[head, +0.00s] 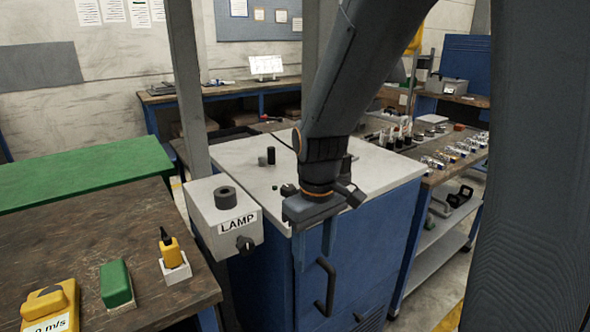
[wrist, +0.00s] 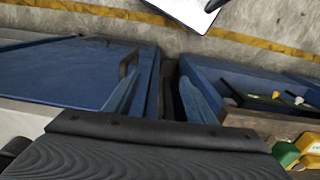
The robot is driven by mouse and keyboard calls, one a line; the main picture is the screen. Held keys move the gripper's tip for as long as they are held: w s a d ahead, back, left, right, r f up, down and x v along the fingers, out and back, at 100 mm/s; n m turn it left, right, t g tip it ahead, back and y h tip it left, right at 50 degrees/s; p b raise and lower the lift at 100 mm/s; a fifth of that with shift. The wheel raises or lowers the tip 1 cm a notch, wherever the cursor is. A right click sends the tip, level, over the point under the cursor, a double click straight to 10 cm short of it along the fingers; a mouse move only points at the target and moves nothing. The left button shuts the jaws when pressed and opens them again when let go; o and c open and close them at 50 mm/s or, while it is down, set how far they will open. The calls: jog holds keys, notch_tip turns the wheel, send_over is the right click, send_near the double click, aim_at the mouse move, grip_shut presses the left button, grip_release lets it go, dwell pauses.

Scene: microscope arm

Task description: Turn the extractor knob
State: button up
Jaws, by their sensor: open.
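No knob labelled as the extractor's can be read in either view. A pale grey box (head: 212,222) marked LAMP has a black knob (head: 245,245) on its front face and a dark round piece (head: 225,198) on top. My gripper (head: 314,250) points down in front of the blue cabinet, to the right of the LAMP box and apart from it. Its two blue fingers are spread with nothing between them. In the wrist view the open fingers (wrist: 160,92) show floor and blue furniture beyond, and no knob.
The blue cabinet (head: 350,255) has a pale top (head: 235,160) with small dark items on it and a black handle (head: 326,288). A brown bench (head: 70,245) with yellow and green devices stands at left. A grey post (head: 188,90) rises behind the LAMP box.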

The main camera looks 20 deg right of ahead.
jog(key=w+r+n+p, duration=0.4)
jog(key=w+r+n, duration=0.1)
jog(key=w+r, duration=0.2)
notch_tip(320, 180, up, 8)
jog(key=n+p, duration=0.4)
jog(key=n, duration=0.5)
send_over(287, 187)
jog(key=shift+s+f, duration=0.2)
jog(key=shift+w+n, duration=0.15)
jog(key=shift+n, duration=0.25)
jog(key=shift+f, duration=0.4)
jog(key=shift+f+p, duration=0.9)
jog(key=shift+f, duration=2.5)
jog(key=c, duration=1)
